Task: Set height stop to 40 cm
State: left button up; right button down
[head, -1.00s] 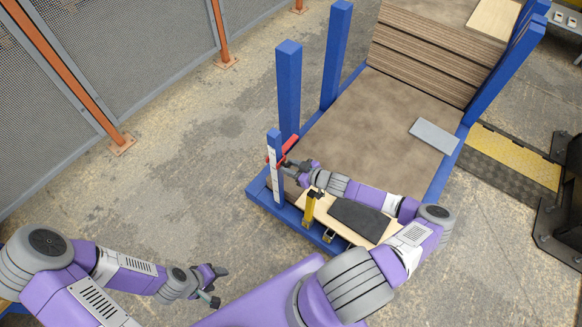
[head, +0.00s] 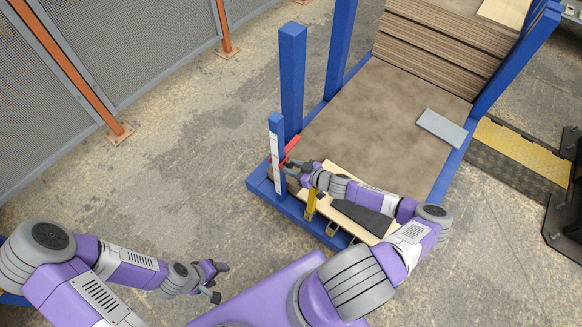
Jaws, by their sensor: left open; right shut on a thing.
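A short blue post (head: 275,122) with a white scale strip (head: 275,152) stands at the near left corner of the blue rack. The red height stop (head: 291,146) is at this post, partway down the scale, and sticks out to the upper right. The scale's marks are too small to read. My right gripper (head: 288,170) is beside the post, just below the visible red bar, shut on part of the stop; the grip is mostly hidden. My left gripper (head: 216,283) is open and empty above the floor, left of the rack.
The blue rack (head: 262,190) has tall posts (head: 292,80) and a brown board surface (head: 370,110). A yellow clamp-like part (head: 311,204), a pale board (head: 340,171) and a dark plate (head: 362,216) lie under my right arm. A grey plate (head: 442,129) rests right. Floor left is clear.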

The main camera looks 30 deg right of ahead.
jog(key=c, duration=0.8)
grip_release()
jog(key=shift+r, duration=0.1)
jog(key=shift+o, duration=0.2)
jog(key=p+v, duration=0.2)
jog(key=v, duration=0.5)
jog(key=shift+s, duration=0.25)
jog(key=shift+d, duration=0.1)
